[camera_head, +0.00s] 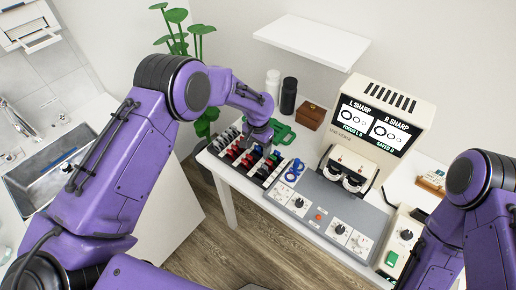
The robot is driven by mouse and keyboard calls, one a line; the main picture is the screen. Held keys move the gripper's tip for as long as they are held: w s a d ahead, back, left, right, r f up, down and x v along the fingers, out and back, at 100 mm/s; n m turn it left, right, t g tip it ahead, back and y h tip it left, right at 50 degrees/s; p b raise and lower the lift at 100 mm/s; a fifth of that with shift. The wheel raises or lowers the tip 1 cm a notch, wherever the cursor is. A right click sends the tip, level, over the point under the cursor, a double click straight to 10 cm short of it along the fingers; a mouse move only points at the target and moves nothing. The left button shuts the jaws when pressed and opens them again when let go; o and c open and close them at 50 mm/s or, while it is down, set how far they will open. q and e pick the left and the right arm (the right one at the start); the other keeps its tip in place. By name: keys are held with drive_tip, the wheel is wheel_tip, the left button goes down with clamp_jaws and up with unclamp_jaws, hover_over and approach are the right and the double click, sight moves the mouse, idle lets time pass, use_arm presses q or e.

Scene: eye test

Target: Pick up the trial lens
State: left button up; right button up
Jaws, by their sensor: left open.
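A black-and-white rack (264,179) with rows of small red, black and light handled pieces, which look like trial lenses (246,160), lies at the left end of the white table. I cannot tell which one is the task's lens. My left gripper (257,148) is over the rack's back right part, pointing down, and open. Its fingertips are small and partly hidden among the pieces, so I cannot tell whether they touch one. A blue ringed object (293,171) lies just right of the rack. My right arm is at the right edge; its gripper is out of view.
A grey console (326,213) with knobs and a red button fills the table's front. Behind it stand a lens viewer (350,168) and a lit screen unit (377,126). A green object (283,132), a wooden box (311,116) and two bottles (288,96) stand behind the rack.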

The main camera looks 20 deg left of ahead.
use_arm(q)
drive_tip(key=c, duration=1.1)
